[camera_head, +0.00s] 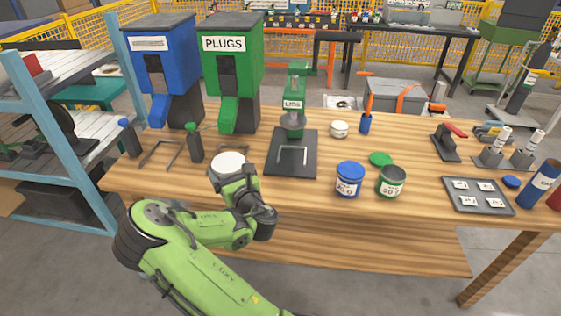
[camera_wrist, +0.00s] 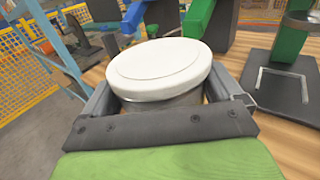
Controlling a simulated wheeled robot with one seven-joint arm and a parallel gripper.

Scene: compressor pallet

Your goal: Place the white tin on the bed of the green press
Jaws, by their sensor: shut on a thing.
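My gripper (camera_head: 232,177) is shut on a white tin (camera_head: 228,161) over the front left of the bench, left of the press. In the wrist view the tin (camera_wrist: 160,66) sits between the two jaws with its broad white lid up and slightly tilted. The green press (camera_head: 297,92) has a column with a ram over its dark bed (camera_head: 280,167). The bed has a pale U-shaped outline and looks empty. In the wrist view the bed (camera_wrist: 260,92) is at the right. Whether the tin touches the bench is hidden.
Blue (camera_head: 160,62) and green (camera_head: 229,72) dispensers stand at the back left. A blue-lidded tin (camera_head: 349,180) and a green tin (camera_head: 391,182) stand right of the bed. A small white-lidded container (camera_head: 339,129) is beside the press.

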